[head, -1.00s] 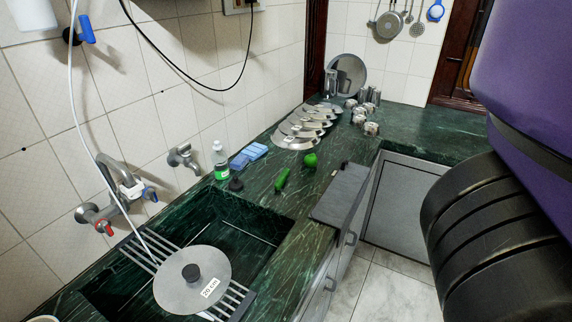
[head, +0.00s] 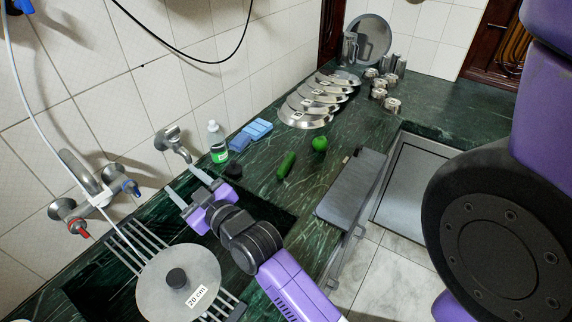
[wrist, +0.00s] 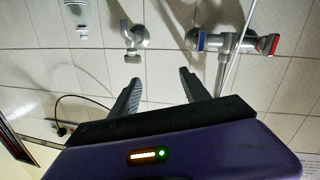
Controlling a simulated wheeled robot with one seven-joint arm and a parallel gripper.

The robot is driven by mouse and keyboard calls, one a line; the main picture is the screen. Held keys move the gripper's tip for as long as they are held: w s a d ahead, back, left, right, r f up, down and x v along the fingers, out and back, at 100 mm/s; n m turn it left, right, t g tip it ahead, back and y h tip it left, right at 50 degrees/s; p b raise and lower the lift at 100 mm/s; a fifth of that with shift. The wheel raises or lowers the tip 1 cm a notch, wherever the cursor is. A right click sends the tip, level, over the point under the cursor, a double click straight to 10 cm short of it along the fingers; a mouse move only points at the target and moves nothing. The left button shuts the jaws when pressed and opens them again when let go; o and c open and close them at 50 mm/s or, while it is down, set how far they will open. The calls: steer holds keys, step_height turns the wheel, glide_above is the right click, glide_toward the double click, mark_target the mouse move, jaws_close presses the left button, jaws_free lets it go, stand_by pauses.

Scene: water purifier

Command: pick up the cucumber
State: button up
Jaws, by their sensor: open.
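A dark green cucumber (head: 286,165) lies on the green marble counter (head: 330,160), just beyond the sink's edge in the head view. My gripper (head: 188,183) is over the sink, to the left of the cucumber and apart from it. Its two fingers are spread with nothing between them. In the wrist view my gripper (wrist: 160,85) points at the tiled wall and taps, its fingers wide apart. The cucumber is not in the wrist view.
A round green item (head: 320,143) lies near the cucumber. Blue sponges (head: 257,130), a green-labelled jar (head: 219,153) and a tap (head: 172,142) line the wall side. Several metal plates (head: 305,112) stand behind. A lid (head: 160,290) covers part of the sink rack. A dark board (head: 352,185) lies right.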

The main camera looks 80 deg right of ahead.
steer(key=w+d+n+g, duration=0.2)
steer(key=w+d+n, duration=0.3)
steer(key=d, duration=0.7)
steer(key=s+d+f+n+g, duration=0.2)
steer(key=d+n+g, duration=0.1)
steer(key=d, duration=0.3)
steer(key=s+d+f+n+g, duration=0.1)
steer(key=s+d+n+g, duration=0.1)
steer(key=d, duration=0.5)
steer(key=n+g+y, duration=0.3)
steer(key=n+g, duration=0.6)
glide_toward(285, 163)
steer(key=shift+s+d+f, duration=0.1)
steer(key=shift+d+f, duration=0.65)
steer(key=shift+s+f+p, duration=0.15)
steer(key=shift+f+p, duration=0.05)
steer(key=shift+p, duration=0.1)
steer(key=shift+d+f, duration=0.15)
steer(key=shift+f, duration=0.2)
steer(key=shift+a+p+x, duration=0.2)
steer(key=shift+p+x, duration=0.25)
steer(key=shift+x, duration=2.85)
steer(key=shift+f, duration=0.1)
jaws_close()
